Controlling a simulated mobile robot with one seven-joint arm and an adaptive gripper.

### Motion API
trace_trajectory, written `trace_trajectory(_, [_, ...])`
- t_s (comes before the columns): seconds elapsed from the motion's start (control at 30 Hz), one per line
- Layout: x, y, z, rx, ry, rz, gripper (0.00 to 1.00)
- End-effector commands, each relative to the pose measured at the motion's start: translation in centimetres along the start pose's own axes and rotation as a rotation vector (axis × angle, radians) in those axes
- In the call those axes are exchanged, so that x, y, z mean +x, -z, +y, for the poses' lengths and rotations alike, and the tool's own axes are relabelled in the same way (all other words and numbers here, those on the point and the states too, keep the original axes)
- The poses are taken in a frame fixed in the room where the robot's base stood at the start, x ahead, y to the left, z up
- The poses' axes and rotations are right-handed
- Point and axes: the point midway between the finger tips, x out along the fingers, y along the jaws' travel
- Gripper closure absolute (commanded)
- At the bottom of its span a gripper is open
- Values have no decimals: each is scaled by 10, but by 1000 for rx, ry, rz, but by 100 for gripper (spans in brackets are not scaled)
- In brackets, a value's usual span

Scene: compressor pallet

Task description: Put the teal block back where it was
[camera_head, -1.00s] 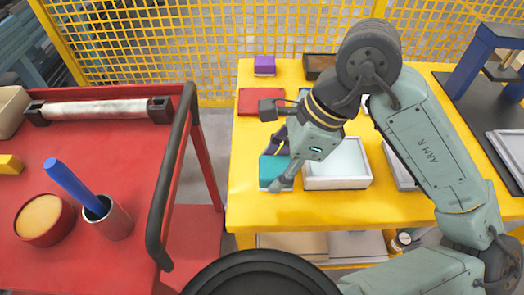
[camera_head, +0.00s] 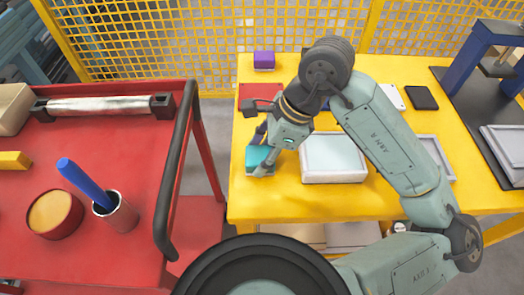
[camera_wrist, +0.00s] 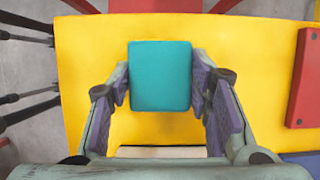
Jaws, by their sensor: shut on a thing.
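The teal block (camera_head: 260,157) is near the left edge of the yellow table (camera_head: 300,203) in the head view. In the wrist view the teal block (camera_wrist: 160,76) sits upright and square between the purple finger pads. My gripper (camera_wrist: 160,90) is shut on it from both sides. In the head view my gripper (camera_head: 263,150) points down at the block, and one finger covers part of its front. Yellow tabletop shows around the block in the wrist view; I cannot tell whether the block touches it.
A white tray (camera_head: 333,177) with a pale blue face stands just right of the block. A red plate (camera_head: 252,90), partly behind my arm, and a purple block (camera_head: 264,61) lie farther back. The red cart (camera_head: 120,160) is across a gap to the left.

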Motion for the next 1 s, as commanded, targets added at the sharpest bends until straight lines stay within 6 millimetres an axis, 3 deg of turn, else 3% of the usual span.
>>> trace_trajectory(0.13, [4, 2, 0, 0, 0, 0, 81])
trace_trajectory(0.17, [3, 1, 0, 0, 0, 0, 54])
trace_trajectory(0.43, [2, 1, 0, 0, 0, 0, 36])
trace_trajectory(0.8, [0, 0, 0, 0, 0, 0, 35])
trace_trajectory(1.0, [-21, 1, -1, 0, 3, 4, 35])
